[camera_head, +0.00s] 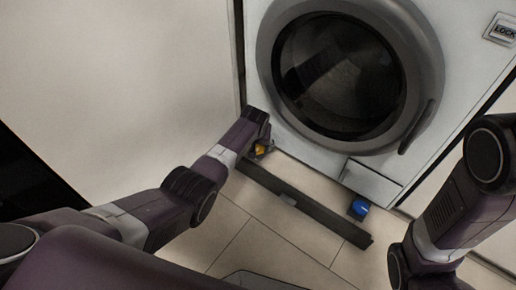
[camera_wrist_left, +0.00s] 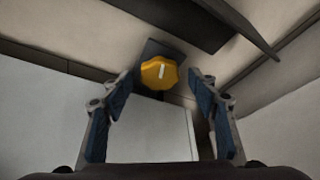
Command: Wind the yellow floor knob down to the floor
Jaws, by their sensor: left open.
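The yellow floor knob (camera_head: 260,149) sits low at the front left corner of the washing machine (camera_head: 273,118). In the left wrist view the knob (camera_wrist_left: 160,72) is a lobed yellow disc with a pale bar on its face, on a dark mount. My left gripper (camera_wrist_left: 160,100) is open, its two blue-padded fingers on either side below the knob, apart from it. In the head view the left gripper (camera_head: 262,143) is at the knob and partly hides it. The gap between the knob and the floor cannot be made out. My right arm shows at the right; its gripper is out of view.
A blue knob (camera_head: 360,208) sits at the machine's front right corner. A long dark bar (camera_head: 305,204) lies across the tiled floor (camera_head: 285,236) in front of the machine. A pale panel (camera_head: 120,80) stands close on the left. The round door (camera_head: 340,75) is shut.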

